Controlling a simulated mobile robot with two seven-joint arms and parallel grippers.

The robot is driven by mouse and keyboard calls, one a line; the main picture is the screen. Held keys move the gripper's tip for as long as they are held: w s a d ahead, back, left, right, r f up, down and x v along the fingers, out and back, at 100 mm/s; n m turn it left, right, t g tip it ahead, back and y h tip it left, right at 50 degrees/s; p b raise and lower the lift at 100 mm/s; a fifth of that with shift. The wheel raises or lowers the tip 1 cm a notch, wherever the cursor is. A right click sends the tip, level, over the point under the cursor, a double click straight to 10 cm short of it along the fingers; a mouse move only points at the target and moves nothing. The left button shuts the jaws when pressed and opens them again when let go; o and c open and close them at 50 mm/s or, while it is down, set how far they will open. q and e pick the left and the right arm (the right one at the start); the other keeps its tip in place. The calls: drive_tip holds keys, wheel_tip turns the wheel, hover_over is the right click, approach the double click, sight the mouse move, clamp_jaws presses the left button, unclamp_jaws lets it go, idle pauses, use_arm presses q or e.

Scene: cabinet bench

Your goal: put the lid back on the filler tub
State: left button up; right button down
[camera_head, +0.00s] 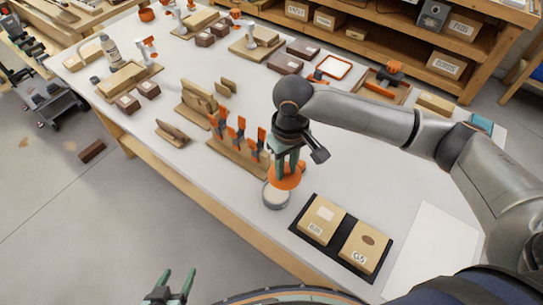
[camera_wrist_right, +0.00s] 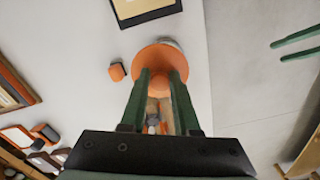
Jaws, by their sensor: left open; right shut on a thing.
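The orange lid (camera_head: 290,181) is a round disc, also in the right wrist view (camera_wrist_right: 165,57). My right gripper (camera_head: 287,166) is shut on it, with its green fingers (camera_wrist_right: 158,85) at the lid's middle. The filler tub (camera_head: 276,197) is a low, pale grey round tub on the white bench. The lid is above the tub and hides part of it; in the right wrist view only a sliver of the tub (camera_wrist_right: 172,42) shows beyond the lid's edge. I cannot tell whether they touch. My left gripper (camera_head: 172,284) is open and empty, off the bench's front edge.
A black tray (camera_head: 335,243) with two cardboard boxes lies right of the tub. A wooden rack (camera_head: 236,158) with orange-handled tools stands close behind left. Wooden parts fill the far bench. A white sheet (camera_head: 432,250) lies at the right.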

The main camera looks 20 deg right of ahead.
drive_tip(key=shift+w+a+f+n, duration=0.1)
drive_tip(key=shift+a+n, duration=0.1)
drive_tip(key=shift+a, duration=0.2)
drive_tip(key=shift+w+a+f+n, duration=0.1)
drive_tip(key=shift+a+n, duration=0.1)
drive_tip(key=shift+a, duration=0.15)
drive_tip(key=shift+w+a+f, duration=0.1)
drive_tip(key=shift+a+f, duration=0.1)
drive_tip(key=shift+f, duration=0.05)
wheel_tip(320, 180, down, 2)
drive_tip(key=shift+b, duration=0.85)
wheel_tip(320, 180, down, 3)
drive_tip(key=b, duration=0.4)
drive_tip(key=shift+r, duration=0.1)
drive_tip(key=shift+f, duration=0.85)
use_arm(q)
wheel_tip(320, 180, down, 4)
drive_tip(key=shift+a+f, duration=0.1)
drive_tip(key=shift+f, duration=0.05)
drive_tip(key=shift+s+r+p, duration=0.1)
drive_tip(key=shift+r+p, duration=1.3)
drive_tip(key=shift+p, duration=0.1)
drive_tip(key=shift+r+p, duration=0.5)
drive_tip(key=shift+p, duration=0.05)
use_arm(e)
drive_tip(key=shift+f, duration=0.2)
use_arm(q)
drive_tip(key=shift+r+p, duration=0.6)
drive_tip(key=shift+r, duration=0.05)
